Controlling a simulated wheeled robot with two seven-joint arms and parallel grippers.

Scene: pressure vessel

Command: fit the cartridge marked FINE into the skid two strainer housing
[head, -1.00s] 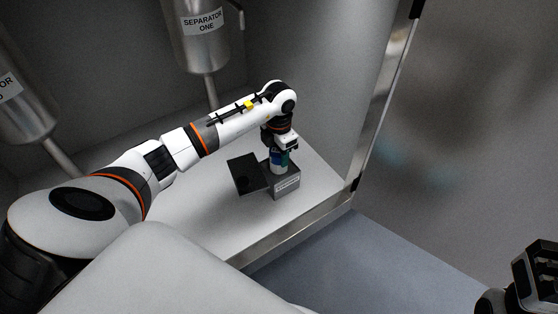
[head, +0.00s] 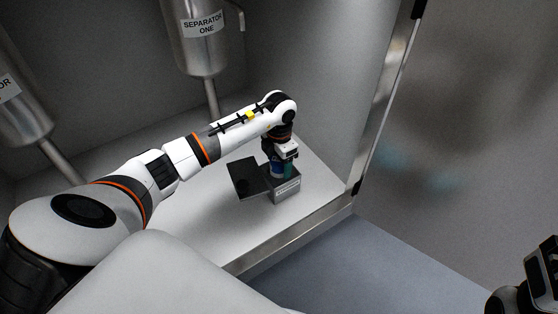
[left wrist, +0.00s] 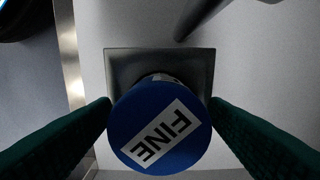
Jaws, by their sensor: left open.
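The FINE cartridge (left wrist: 160,125) has a round blue cap with a white label and fills the middle of the left wrist view. In the head view the blue cartridge (head: 277,170) stands at the top of the grey box-shaped housing (head: 287,190), its lower part hidden inside. The housing's square rim (left wrist: 125,65) shows behind the cap in the left wrist view. The housing's front label is too small to read. My left gripper (head: 283,161) is open, its green fingers (left wrist: 160,104) on either side of the cap. My right gripper (head: 543,268) is partly visible at the lower right; its jaws are unclear.
A dark flat lid or plate (head: 248,178) lies beside the housing on its left. A vessel labelled SEPARATOR ONE (head: 205,35) hangs behind, with another vessel (head: 20,105) at far left. The white bench (head: 215,235) has free room in front, up to its metal edge (head: 300,237).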

